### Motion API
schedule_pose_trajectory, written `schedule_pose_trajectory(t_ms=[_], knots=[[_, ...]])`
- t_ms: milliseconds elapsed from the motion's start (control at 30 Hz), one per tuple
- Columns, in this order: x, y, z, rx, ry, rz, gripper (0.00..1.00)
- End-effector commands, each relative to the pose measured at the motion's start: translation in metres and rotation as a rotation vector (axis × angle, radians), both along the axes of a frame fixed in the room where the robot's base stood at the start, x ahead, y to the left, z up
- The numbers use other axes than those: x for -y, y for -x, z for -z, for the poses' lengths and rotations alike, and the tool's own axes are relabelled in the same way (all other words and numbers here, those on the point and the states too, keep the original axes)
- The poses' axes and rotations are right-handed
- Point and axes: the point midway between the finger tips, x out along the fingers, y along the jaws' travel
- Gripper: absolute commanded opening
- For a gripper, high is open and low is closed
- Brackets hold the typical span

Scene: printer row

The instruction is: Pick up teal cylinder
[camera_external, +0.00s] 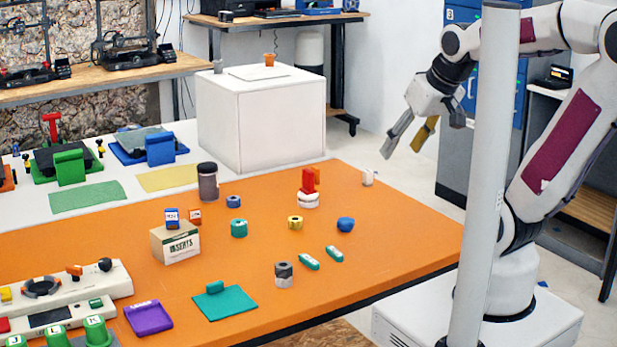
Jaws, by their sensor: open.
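A short teal cylinder (239,228) stands upright near the middle of the orange table (395,240), with a darker spot on its top. My gripper (402,146) is open and empty, high at the upper right, beyond the table's right edge in the picture. Its fingers point down and to the left, well apart from the teal cylinder. Nothing hides the cylinder.
A blue ring (233,201) stands just behind the cylinder, a dark jar (208,182) behind left, and a cardboard box (175,243) to its left. A yellow cylinder (295,223) and red piece (308,181) stand right. A grey pole (487,180) crosses the view before my arm.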

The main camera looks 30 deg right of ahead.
Motion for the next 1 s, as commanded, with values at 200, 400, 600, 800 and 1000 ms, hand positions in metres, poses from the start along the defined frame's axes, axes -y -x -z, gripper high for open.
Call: schedule_pose_trajectory(t_ms=[200,400,600,800,1000], knots=[[-0.017,-0.045,0.009,0.045,-0.022,-0.025,0.49],[-0.032,-0.084,0.017,0.094,-0.04,-0.044,0.49],[-0.049,-0.12,0.029,0.141,-0.057,-0.056,0.49],[-0.066,-0.153,0.044,0.186,-0.072,-0.066,0.49],[-0.083,-0.183,0.061,0.233,-0.082,-0.074,0.49]])
